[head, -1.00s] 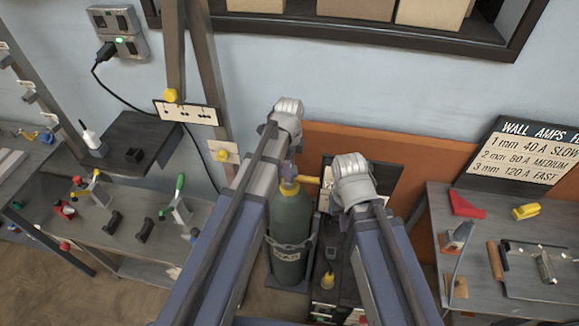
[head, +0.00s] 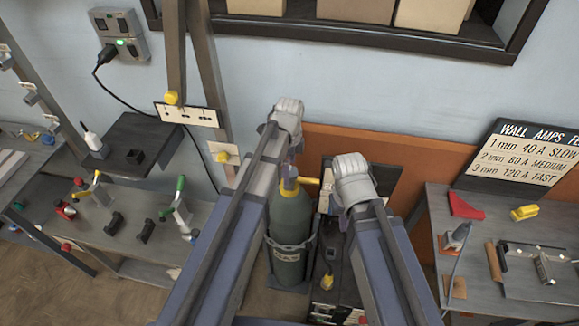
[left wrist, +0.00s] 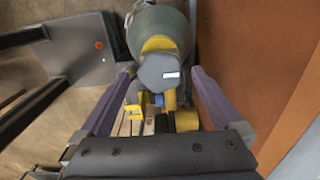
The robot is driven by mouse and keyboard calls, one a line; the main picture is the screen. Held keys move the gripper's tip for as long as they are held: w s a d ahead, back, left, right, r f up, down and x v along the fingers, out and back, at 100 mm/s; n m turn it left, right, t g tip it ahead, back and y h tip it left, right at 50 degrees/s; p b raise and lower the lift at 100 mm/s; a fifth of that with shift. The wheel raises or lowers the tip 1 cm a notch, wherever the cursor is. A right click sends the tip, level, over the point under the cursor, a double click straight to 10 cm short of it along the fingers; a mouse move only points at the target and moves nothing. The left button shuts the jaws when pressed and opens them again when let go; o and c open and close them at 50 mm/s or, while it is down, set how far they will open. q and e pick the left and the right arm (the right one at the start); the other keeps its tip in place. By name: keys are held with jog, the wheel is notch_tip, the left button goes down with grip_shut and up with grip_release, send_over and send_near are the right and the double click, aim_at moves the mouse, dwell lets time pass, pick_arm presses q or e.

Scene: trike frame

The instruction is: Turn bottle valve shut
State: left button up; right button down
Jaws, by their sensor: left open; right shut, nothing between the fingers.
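The green gas bottle (head: 289,222) stands upright in a holder with a chain around it, below my left arm in the head view. Its yellow neck and dark grey valve knob (left wrist: 160,72) show in the left wrist view, with the bottle's shoulder (left wrist: 160,22) behind. My left gripper (left wrist: 163,88) is open. Its two purple fingers lie on either side of the knob, with gaps visible on both sides. In the head view my left gripper (head: 292,150) is above the valve, mostly hiding it. My right gripper (head: 350,190) is to the right of the bottle, shut and empty; its fingers are mostly hidden.
An orange-brown panel (head: 430,165) stands behind the bottle. A dark machine (head: 335,265) is close to its right. A bench with tools (head: 125,215) stands left, and a grey table (head: 470,275) with a settings sign (head: 530,153) stands right.

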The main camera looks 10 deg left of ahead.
pick_arm(q)
notch_tip(320, 180, up, 7)
jog(key=p, duration=0.6)
jog(key=shift+s, duration=0.1)
jog(key=s+d+f+n, duration=0.1)
jog(key=s+d+n, duration=0.2)
jog(key=s+n, duration=0.4)
jog(key=s+d+n+y+b, duration=0.1)
jog(key=s+d+n, duration=0.2)
jog(key=s+n, duration=0.4)
jog(key=s, duration=0.3)
jog(key=shift+d+f, duration=0.15)
jog(key=shift+f, duration=0.2)
jog(key=shift+w, duration=0.1)
